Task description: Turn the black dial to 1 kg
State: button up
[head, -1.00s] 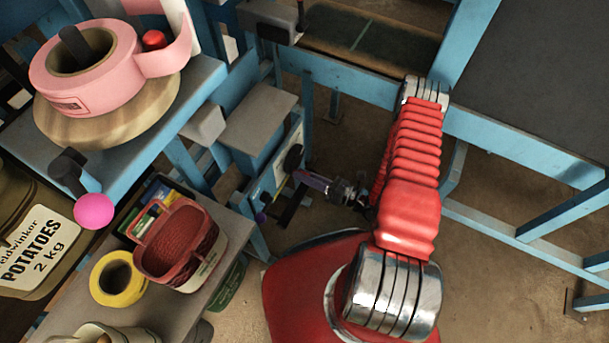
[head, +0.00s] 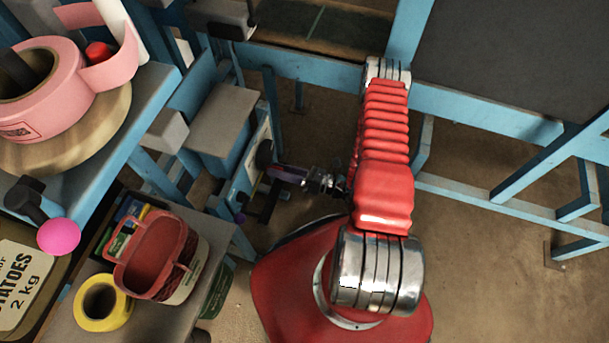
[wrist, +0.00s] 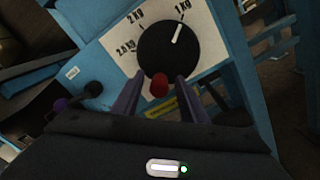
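The black dial (wrist: 169,48) sits on a white plate on a blue box in the wrist view. Its white pointer line tilts up and right, towards the printed "1 kg" mark; "2 kg" and "2.5 kg" are printed to its left. My gripper (wrist: 159,76) has its two purple fingers apart, at the lower left and lower right of the dial. I cannot tell whether they touch it. A red round knob (wrist: 159,85) shows between the fingers. In the head view the dial (head: 264,153) is seen edge-on, close to my gripper (head: 272,170).
In the head view a red basket (head: 155,262) and yellow tape roll (head: 101,303) stand on a shelf at lower left. A pink tape roll (head: 68,100) is above. Blue frame bars (head: 490,128) run at right.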

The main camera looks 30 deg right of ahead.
jog(key=v, duration=1.3)
jog(key=shift+d+f, duration=0.1)
dwell(0.6)
